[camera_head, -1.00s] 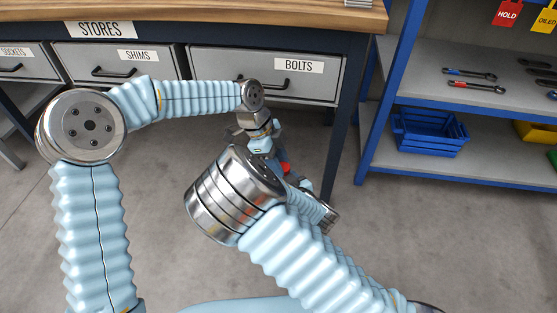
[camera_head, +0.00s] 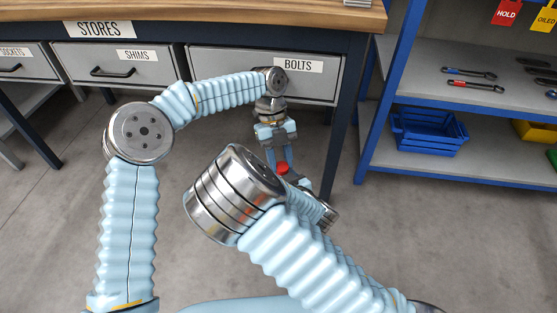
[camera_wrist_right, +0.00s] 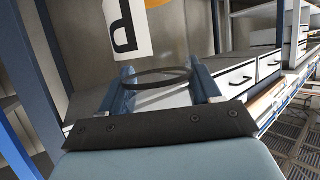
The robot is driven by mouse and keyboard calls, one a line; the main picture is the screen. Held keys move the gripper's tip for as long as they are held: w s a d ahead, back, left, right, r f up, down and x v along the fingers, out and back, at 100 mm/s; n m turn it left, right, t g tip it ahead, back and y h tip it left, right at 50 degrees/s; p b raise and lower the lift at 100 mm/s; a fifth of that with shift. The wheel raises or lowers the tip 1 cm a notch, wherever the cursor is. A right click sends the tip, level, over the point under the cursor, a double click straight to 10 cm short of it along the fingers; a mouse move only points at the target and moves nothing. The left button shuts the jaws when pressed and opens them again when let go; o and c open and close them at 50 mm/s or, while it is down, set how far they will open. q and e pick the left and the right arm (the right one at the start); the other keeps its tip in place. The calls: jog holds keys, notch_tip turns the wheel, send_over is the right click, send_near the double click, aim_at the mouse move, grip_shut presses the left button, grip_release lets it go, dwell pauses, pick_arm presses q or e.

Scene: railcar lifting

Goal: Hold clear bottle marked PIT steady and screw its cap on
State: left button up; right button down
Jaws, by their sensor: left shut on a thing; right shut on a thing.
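The red cap (camera_head: 282,168) shows in the head view between the fingertips of my left gripper (camera_head: 281,160), which is shut on it from above. My right gripper is mostly hidden behind my own right arm in the head view. In the right wrist view my right gripper (camera_wrist_right: 160,72) is shut around the clear bottle, with one finger on each side. The bottle's white and orange label (camera_wrist_right: 130,28) shows a black letter P, and the rest is cut off. A dark ring crosses between the fingers. I cannot tell whether the cap touches the bottle's neck.
The workbench with labelled drawers (camera_head: 262,61) stands behind the grippers. To the right, the blue-framed shelf (camera_head: 480,172) holds wrenches (camera_head: 474,86) and a blue crate (camera_head: 428,130). The floor in front of the shelf is clear.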

pick_arm(q)
jog(key=m+y, duration=0.1)
jog(key=m, duration=0.2)
jog(key=shift+f, duration=0.2)
jog(key=o, duration=1.1)
jog(key=shift+d+r, duration=0.1)
jog(key=shift+r, duration=0.1)
jog(key=shift+d+r, duration=0.1)
jog(key=shift+r, duration=2.15)
jog(key=shift+w, duration=0.1)
jog(key=shift+c, duration=0.3)
